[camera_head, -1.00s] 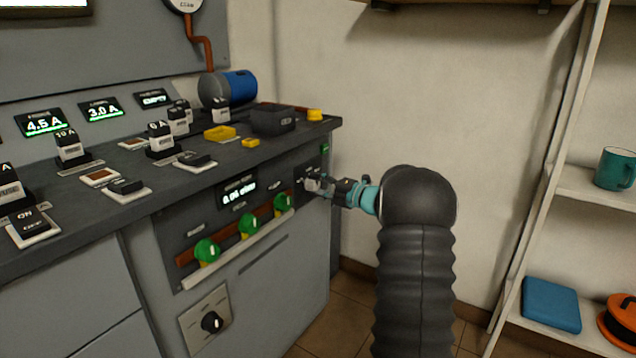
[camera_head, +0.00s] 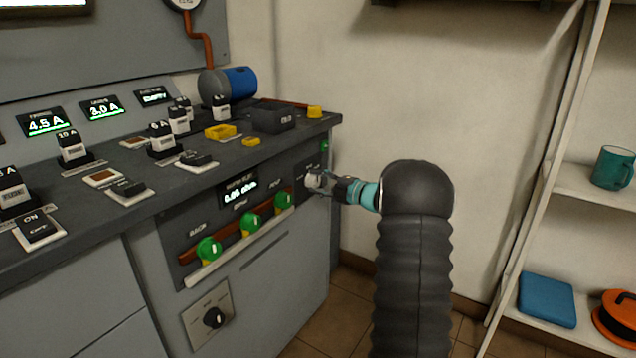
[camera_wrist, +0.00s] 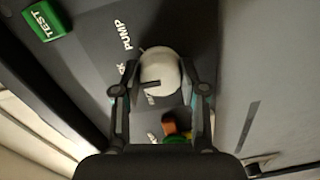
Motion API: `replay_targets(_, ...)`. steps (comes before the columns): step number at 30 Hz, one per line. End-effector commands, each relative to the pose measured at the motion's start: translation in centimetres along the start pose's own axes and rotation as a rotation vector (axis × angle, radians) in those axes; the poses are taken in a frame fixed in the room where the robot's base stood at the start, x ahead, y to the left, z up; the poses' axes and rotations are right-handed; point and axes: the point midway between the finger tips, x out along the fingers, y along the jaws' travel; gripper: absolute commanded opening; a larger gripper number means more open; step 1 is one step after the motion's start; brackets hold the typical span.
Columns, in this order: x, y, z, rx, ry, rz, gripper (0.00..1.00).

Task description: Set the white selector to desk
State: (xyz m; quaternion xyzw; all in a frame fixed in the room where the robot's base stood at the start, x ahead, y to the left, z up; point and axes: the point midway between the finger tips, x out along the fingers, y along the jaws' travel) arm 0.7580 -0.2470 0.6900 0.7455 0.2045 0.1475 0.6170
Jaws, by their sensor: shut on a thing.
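The white selector (camera_head: 313,180) is a round knob on the dark panel at the right end of the cabinet front. In the wrist view the knob (camera_wrist: 160,72) sits between my two fingers, with a dark pointer mark on its face. My gripper (camera_head: 326,184) is shut on the knob; the fingers also show on either side of it in the wrist view (camera_wrist: 160,92). The label PUMP is readable beside the knob. Another label is partly hidden by a finger, with only its end showing, so I cannot tell the exact setting.
A green TEST button (camera_wrist: 47,20) is on the panel near the selector. Several green knobs, one here (camera_head: 250,223), line the cabinet front to the left. A black knob (camera_head: 213,318) is below them. A shelf with a teal mug (camera_head: 613,168) stands at right.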

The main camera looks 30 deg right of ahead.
Motion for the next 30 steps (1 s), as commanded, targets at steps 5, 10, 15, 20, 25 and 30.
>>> replay_targets(5,0.0,0.0,0.0,-0.001,0.001,0.0,0.55)
replay_targets(10,0.0,0.0,0.0,-0.001,0.0,0.0,0.68)
replay_targets(15,-0.1,0.0,0.1,-0.001,-0.001,0.0,0.68)
replay_targets(20,-1.0,0.1,0.1,-0.002,-0.003,0.0,0.68)
replay_targets(25,-3.9,0.1,0.2,-0.001,-0.005,0.001,0.68)
replay_targets(30,-7.3,0.0,0.1,-0.001,-0.004,0.001,0.68)
